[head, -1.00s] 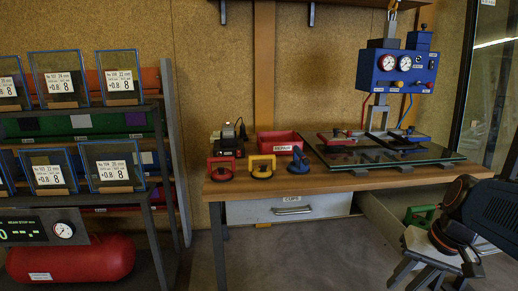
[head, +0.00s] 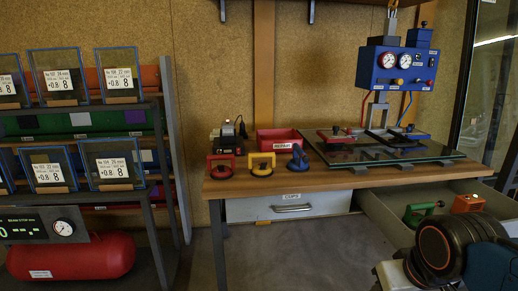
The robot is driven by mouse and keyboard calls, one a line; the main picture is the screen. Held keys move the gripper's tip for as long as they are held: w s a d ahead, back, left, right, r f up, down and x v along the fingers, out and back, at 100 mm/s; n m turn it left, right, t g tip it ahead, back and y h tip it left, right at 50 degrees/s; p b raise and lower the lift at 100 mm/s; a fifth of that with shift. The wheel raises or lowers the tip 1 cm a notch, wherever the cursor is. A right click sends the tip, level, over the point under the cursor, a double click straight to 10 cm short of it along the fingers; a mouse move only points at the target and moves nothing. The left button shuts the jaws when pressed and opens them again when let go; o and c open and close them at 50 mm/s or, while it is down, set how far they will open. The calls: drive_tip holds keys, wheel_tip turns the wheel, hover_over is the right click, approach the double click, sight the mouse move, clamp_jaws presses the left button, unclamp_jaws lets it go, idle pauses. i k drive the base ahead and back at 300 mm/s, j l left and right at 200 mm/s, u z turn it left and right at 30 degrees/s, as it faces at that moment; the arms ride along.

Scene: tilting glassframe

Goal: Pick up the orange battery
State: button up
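A small orange block (head: 468,203), which looks like the orange battery, sits in the open grey drawer at the right in the head view. Its lower part is partly hidden by the drawer's front edge or my arm. A green-handled tool lies just left of it in the same drawer. My arm fills the lower right corner, in front of and below the drawer. My gripper's fingers cannot be made out, and nothing is seen held.
The open drawer (head: 378,212) juts out below the bench. The wooden bench (head: 345,181) carries suction cups in red, yellow and blue (head: 298,160), a red bin (head: 278,135), a charger (head: 226,141) and a glass sheet (head: 440,150). A rack of glass frames stands left. Floor between is clear.

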sight(467, 203)
drive_tip(key=z, duration=1.3)
